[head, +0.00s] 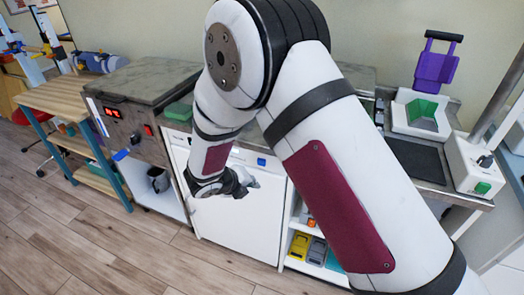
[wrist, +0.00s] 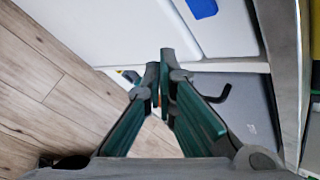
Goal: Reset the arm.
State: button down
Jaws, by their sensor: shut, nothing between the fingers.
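My arm, white with dark red panels, reaches from the bottom right of the head view up and then down to the left. My gripper (head: 238,184) hangs in front of the white cabinet door (head: 212,215), below the counter top. Part of the counter is hidden behind my arm in the head view.
A steel unit with a red display (head: 120,112) stands left of the cabinet, beside a wooden-topped bench (head: 75,95). Open shelves with yellow and grey items (head: 300,246) are right of the door. A purple device (head: 436,66) stands on the right counter. Wooden floor (head: 130,240) is clear in front.

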jog(key=s+d+r+m+g+p, duration=0.1)
jog(key=s+d+r+m, duration=0.2)
jog(key=d+r+m, duration=0.4)
jog(key=s+d+r+m+g+h+p, duration=0.1)
jog(key=s+d+r+m, duration=0.2)
jog(key=d+r+m, duration=0.5)
jog(key=s+d+r+m+g+p, duration=0.15)
jog(key=s+d+r+m, duration=0.3)
jog(key=r, duration=0.55)
jog(key=s+d+r+m+y+p, duration=0.2)
jog(key=s+r+m, duration=0.4)
jog(key=s+m, duration=0.5)
jog(key=s+d+r+m+y+p, duration=0.2)
jog(key=s+r+m, duration=0.4)
jog(key=s+m, duration=0.5)
jog(key=s+d+y, duration=0.1)
jog(key=s, duration=0.2)
jog(key=shift+d+y, duration=0.15)
jog(key=shift+y, duration=0.25)
